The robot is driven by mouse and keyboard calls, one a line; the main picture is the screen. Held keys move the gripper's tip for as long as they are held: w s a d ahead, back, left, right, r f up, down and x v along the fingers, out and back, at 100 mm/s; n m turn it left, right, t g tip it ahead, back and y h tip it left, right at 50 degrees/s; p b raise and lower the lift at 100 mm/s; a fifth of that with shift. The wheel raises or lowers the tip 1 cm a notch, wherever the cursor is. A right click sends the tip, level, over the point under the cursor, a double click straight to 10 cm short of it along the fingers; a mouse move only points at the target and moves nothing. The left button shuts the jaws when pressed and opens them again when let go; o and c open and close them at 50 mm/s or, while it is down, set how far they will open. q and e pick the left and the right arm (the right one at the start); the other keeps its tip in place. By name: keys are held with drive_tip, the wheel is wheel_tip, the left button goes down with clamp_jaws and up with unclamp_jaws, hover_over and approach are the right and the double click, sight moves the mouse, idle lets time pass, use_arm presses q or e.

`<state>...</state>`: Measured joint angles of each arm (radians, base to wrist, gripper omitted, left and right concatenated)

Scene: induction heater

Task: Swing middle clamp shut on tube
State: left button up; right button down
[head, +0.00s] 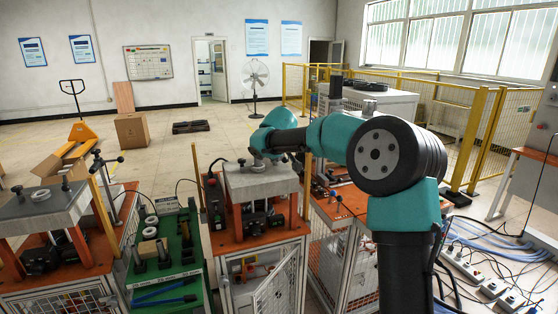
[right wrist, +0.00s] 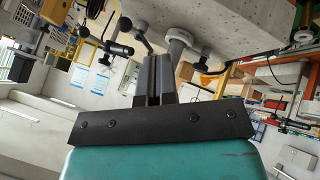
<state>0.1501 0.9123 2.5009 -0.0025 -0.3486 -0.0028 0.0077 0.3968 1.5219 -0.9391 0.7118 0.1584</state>
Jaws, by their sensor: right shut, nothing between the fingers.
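My right arm reaches in from the right in the head view and ends over the grey block (head: 262,183) of the middle station. Its gripper is hidden there behind my own wrist. In the right wrist view the right gripper (right wrist: 153,62) has its two dark fingers together, with nothing between them. Just past the fingertips are a grey round-headed post (right wrist: 180,42) and levers with black handles (right wrist: 118,46), likely clamp parts, beside a grey slab (right wrist: 240,30). I cannot tell which is the middle clamp, how far it is swung, or where the tube is. My left gripper is not in view.
A similar station with a grey block (head: 40,203) stands at the left. A green bench (head: 180,245) with rings and blue-handled tools lies between the stations. A yellow fence (head: 480,135) runs behind at right. Cables and power strips (head: 468,268) lie on the right floor.

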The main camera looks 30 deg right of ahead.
drive_tip(key=x, duration=1)
drive_tip(key=shift+a, duration=0.1)
drive_tip(key=shift+w+d+r, duration=0.15)
drive_tip(key=shift+w+d, duration=0.05)
drive_tip(key=shift+d, duration=0.35)
drive_tip(key=shift+w+d+r, duration=0.1)
drive_tip(key=shift+w+d, duration=0.05)
drive_tip(key=shift+d, duration=0.35)
drive_tip(key=shift+w+d+r, duration=0.2)
drive_tip(key=shift+w+d, duration=0.15)
drive_tip(key=shift+d, duration=0.4)
drive_tip(key=shift+s+d, duration=0.1)
drive_tip(key=shift+d, duration=0.05)
